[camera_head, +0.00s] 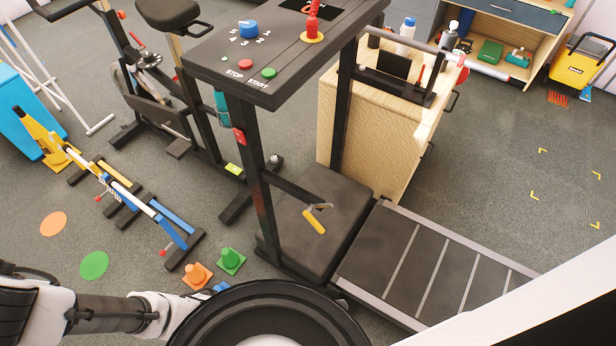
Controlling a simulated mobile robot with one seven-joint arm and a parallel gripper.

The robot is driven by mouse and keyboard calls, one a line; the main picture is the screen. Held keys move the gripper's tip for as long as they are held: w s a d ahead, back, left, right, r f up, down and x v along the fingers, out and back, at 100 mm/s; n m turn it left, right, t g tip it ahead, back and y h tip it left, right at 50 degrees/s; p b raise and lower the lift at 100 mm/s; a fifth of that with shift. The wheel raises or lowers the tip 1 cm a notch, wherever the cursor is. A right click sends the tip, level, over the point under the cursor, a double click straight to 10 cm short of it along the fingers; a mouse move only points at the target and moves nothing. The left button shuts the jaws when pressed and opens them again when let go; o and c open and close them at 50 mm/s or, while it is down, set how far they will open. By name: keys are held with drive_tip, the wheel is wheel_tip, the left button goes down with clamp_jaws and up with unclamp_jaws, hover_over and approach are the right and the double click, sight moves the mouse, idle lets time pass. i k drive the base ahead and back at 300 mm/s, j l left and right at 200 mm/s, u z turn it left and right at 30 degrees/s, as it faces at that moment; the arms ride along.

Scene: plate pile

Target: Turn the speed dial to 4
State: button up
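The speed dial (248,29) is a blue knob on the dark console (215,60) of a treadmill, at the top middle of the head view. White numbers run around its near side, with 4 toward the lower left. Which number the dial points at is too small to tell. A red STOP button (246,64) and a green START button (268,73) sit on the console's near edge. My arm shows at the lower left, well below and apart from the console. My gripper is not in view.
A red upright piece (313,22) on a yellow disc stands right of the dial. The treadmill's belt (430,265) extends to the lower right. An exercise bike (165,60) stands left of the console, and a wooden cabinet (375,140) behind it. Cones (231,260) stand near my arm.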

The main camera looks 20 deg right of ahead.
sight(249, 29)
drive_tip(key=i+j+z, duration=0.3)
drive_tip(key=i, duration=0.2)
drive_tip(key=i+j+z, duration=0.3)
drive_tip(key=i+j, duration=0.05)
drive_tip(key=i, duration=0.1)
